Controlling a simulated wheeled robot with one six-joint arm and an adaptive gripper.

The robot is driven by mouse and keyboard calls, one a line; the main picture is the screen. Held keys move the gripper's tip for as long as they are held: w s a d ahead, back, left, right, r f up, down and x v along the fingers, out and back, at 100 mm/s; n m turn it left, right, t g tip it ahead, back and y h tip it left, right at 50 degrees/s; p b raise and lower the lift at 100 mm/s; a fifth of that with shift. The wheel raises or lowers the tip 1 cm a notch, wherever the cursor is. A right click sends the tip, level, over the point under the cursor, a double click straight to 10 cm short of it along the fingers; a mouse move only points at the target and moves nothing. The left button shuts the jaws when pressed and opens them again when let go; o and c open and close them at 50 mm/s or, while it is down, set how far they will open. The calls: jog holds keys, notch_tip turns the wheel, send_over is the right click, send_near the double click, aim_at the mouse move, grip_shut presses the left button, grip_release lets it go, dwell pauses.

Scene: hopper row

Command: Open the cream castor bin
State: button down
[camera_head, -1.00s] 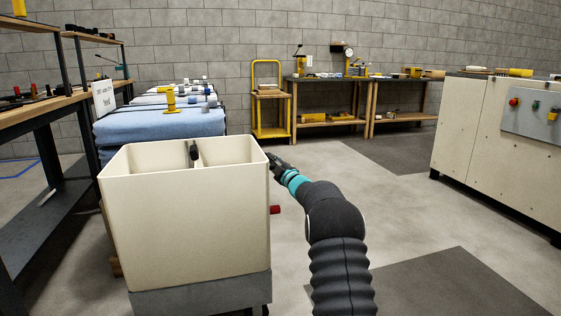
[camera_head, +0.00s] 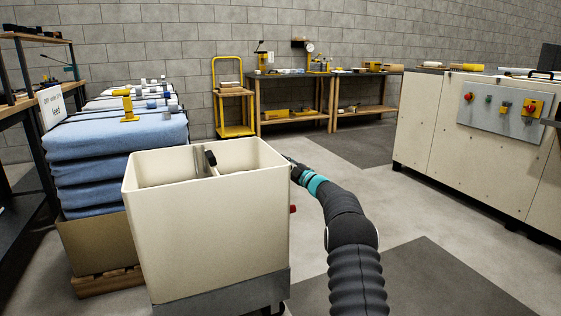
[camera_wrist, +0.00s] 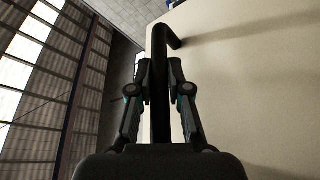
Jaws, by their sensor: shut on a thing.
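The cream castor bin (camera_head: 205,235) stands in the lower middle of the head view on a grey base. Its top is uncovered, and a divider and a dark upright part (camera_head: 210,158) show inside. A red piece (camera_head: 293,209) sticks out on its right side. My gripper (camera_head: 292,164) is at the bin's upper right side, its fingers partly hidden by the bin. In the wrist view my gripper (camera_wrist: 162,75) is shut on a black bar handle (camera_wrist: 160,45), which bends over to the cream wall (camera_wrist: 240,90).
Stacked blue fabric (camera_head: 118,140) on a pallet stands behind the bin to the left. A yellow cart (camera_head: 233,105) and workbenches line the back wall. A cream machine cabinet (camera_head: 470,125) stands on the right. Open floor lies between bin and cabinet.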

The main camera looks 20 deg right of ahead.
jog(key=shift+w+d+r+p, duration=0.1)
jog(key=shift+d+p, duration=0.1)
jog(key=shift+d, duration=0.55)
jog(key=shift+w+d+p, duration=0.1)
jog(key=shift+d+p, duration=0.05)
jog(key=shift+d, duration=0.55)
jog(key=c, duration=1.1)
grip_release()
jog(key=shift+d, duration=0.1)
jog(key=v, duration=1.2)
